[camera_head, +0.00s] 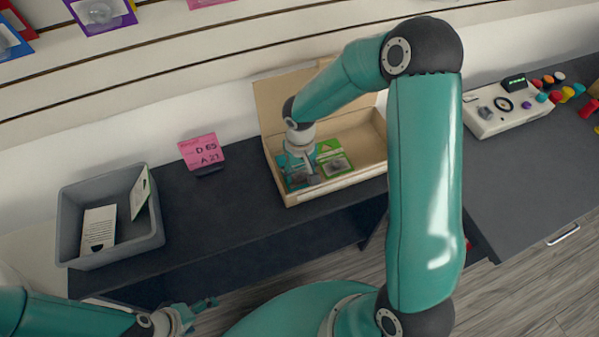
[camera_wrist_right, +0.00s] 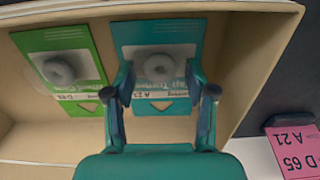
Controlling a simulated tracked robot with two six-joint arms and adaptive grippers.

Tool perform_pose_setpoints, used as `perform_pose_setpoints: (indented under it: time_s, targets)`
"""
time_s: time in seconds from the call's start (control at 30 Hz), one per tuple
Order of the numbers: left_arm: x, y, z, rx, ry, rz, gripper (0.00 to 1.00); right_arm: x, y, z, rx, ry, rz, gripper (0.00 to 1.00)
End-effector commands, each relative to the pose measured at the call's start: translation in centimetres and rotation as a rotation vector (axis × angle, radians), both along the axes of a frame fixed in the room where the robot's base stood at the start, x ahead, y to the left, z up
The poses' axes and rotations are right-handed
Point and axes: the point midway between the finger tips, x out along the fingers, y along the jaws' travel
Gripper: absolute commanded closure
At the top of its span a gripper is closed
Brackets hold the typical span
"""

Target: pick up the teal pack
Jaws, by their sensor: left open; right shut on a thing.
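The teal pack (camera_wrist_right: 140,32) lies inside the open cardboard box (camera_head: 350,183), with a grey ring-shaped part on its front. In the head view its edge (camera_head: 292,180) shows beside my right gripper (camera_head: 305,172). My right gripper (camera_wrist_right: 163,85) is shut on the teal pack, with one finger on each side of the ring part. Whether the pack is lifted off the box floor I cannot tell. My left gripper (camera_head: 205,304) is open and empty at the bottom left, in front of the dark bench.
A green pack (camera_head: 335,166) lies right beside the teal one in the box, also in the wrist view (camera_wrist_right: 80,45). A grey bin (camera_head: 68,225) with cards stands at left. A pink sign (camera_head: 202,152) stands between bin and box. A white console (camera_head: 505,118) stands right.

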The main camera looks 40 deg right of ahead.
Motion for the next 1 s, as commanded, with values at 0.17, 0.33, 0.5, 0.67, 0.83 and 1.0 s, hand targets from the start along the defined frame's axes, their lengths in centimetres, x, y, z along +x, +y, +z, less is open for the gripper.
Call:
perform_pose_setpoints:
  time_s: [0.17, 0.33, 0.5, 0.67, 0.83, 1.0]
  targets:
    - [0.0, 0.0, 0.0, 0.000, 0.000, 0.000, 0.15, 0.0, 0.0, 0.2, 0.000, -0.001, 0.000, 0.80]
    - [0.0, 0.0, 0.0, 0.000, 0.000, 0.000, 0.15, 0.1, 0.0, 1.3, -0.002, -0.003, 0.001, 0.80]
    - [0.0, 0.0, 0.0, 0.000, 0.000, 0.000, 0.15, 0.2, 0.0, 3.8, -0.001, -0.006, 0.001, 0.80]
    - [0.0, 0.0, 0.0, 0.000, 0.000, 0.000, 0.15, 0.2, 0.0, 7.7, -0.001, -0.008, 0.000, 0.80]
    - [0.0, 0.0, 0.0, 0.000, 0.000, 0.000, 0.15, 0.2, 0.0, 12.6, 0.000, -0.009, 0.001, 0.80]
    - [0.0, 0.0, 0.0, 0.000, 0.000, 0.000, 0.15, 0.2, 0.0, 16.6, 0.000, -0.006, 0.002, 0.80]
